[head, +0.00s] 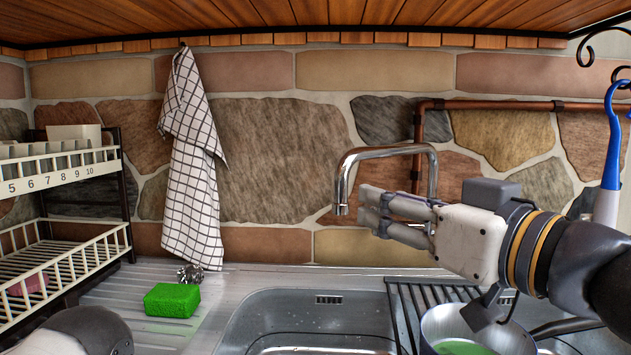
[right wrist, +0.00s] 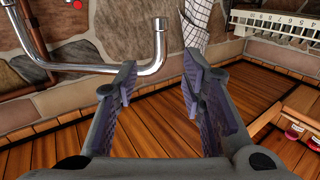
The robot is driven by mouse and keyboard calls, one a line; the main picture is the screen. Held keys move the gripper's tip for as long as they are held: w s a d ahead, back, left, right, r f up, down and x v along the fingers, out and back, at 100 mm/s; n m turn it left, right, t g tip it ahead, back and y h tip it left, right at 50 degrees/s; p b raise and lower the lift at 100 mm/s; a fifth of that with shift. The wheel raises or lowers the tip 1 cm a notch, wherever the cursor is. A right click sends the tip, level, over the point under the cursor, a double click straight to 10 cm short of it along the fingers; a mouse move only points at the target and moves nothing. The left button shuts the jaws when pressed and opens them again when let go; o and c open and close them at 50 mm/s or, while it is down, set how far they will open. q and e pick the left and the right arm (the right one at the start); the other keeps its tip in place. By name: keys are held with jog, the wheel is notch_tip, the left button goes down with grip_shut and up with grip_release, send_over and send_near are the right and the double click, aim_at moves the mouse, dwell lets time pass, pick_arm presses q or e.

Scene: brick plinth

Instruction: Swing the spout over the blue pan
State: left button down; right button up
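The chrome spout (head: 385,151) arches from its riser to the left, with its downturned tip over the left sink basin. It also shows in the right wrist view (right wrist: 154,66), which appears upside down. My right gripper (head: 368,211) is open and empty beside the spout; in the right wrist view its spread fingers (right wrist: 158,82) face the spout's outlet end, with no clear contact. A grey metal pan (head: 447,323) with green inside stands at the lower right, partly hidden by my right arm. My left gripper is out of view.
A black wire grid (head: 405,313) lies right of the basin (head: 262,312). A green sponge (head: 172,300) and a steel scourer (head: 189,273) sit on the drainboard. A checked towel (head: 192,180) hangs behind. A dish rack (head: 75,262) stands left. A blue-handled tool (head: 612,140) hangs right.

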aim_at(345, 188)
jog(key=x, duration=1.1)
jog(key=shift+r, duration=0.15)
grip_shut()
